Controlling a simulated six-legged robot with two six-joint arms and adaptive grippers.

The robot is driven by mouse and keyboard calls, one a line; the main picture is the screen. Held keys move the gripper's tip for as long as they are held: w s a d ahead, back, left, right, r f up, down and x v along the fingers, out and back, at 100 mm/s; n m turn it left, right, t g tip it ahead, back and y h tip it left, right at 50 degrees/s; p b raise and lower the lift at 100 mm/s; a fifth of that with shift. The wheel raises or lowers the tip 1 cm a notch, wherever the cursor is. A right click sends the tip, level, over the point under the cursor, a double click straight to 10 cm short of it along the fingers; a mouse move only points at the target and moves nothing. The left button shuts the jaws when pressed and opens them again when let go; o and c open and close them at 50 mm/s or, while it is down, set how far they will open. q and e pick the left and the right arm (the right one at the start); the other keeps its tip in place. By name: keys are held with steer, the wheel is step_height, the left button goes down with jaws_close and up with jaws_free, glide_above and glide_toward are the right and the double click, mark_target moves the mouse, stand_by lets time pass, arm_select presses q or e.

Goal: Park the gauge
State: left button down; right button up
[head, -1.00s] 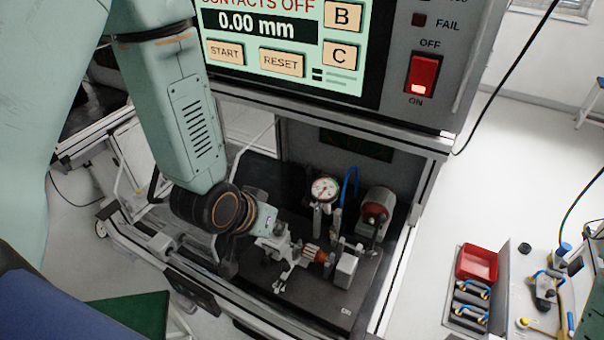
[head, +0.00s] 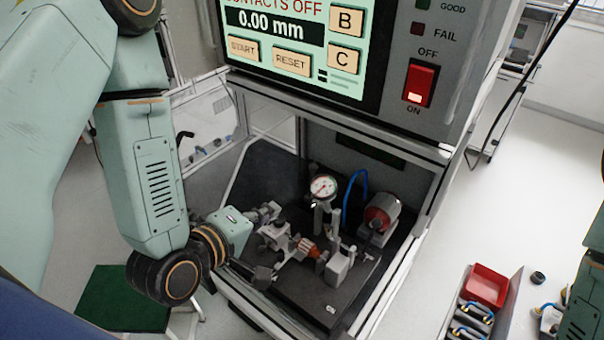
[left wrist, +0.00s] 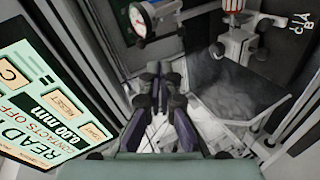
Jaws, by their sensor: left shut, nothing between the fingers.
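The gauge, a round white dial with a red needle (head: 323,188), stands upright on a grey holder inside the test bay. It also shows at the top of the left wrist view (left wrist: 143,17). My left gripper (head: 272,210) is to the left of the gauge, apart from it, near the grey fixture. Its fingers are together and empty, and they point into the bay in the left wrist view (left wrist: 160,72). My right gripper is out of view.
The screen (head: 292,45) reads 0.00 mm and CONTACTS OFF above the bay. The red switch (head: 420,85) is at its right. A red-faced grey motor (head: 381,212) and a blue hose (head: 352,190) stand right of the gauge.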

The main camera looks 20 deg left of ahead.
arm_select(q)
step_height(320, 180, up, 2)
steer(key=n+t, duration=0.1)
steer(key=n, duration=0.1)
steer(key=b, duration=1.9)
glide_toward(311, 169)
steer(key=shift+n, duration=0.3)
steer(key=x, duration=0.6)
steer(key=shift+w+f, duration=0.1)
steer(key=shift+w, duration=0.15)
steer(key=shift+w+d, duration=0.1)
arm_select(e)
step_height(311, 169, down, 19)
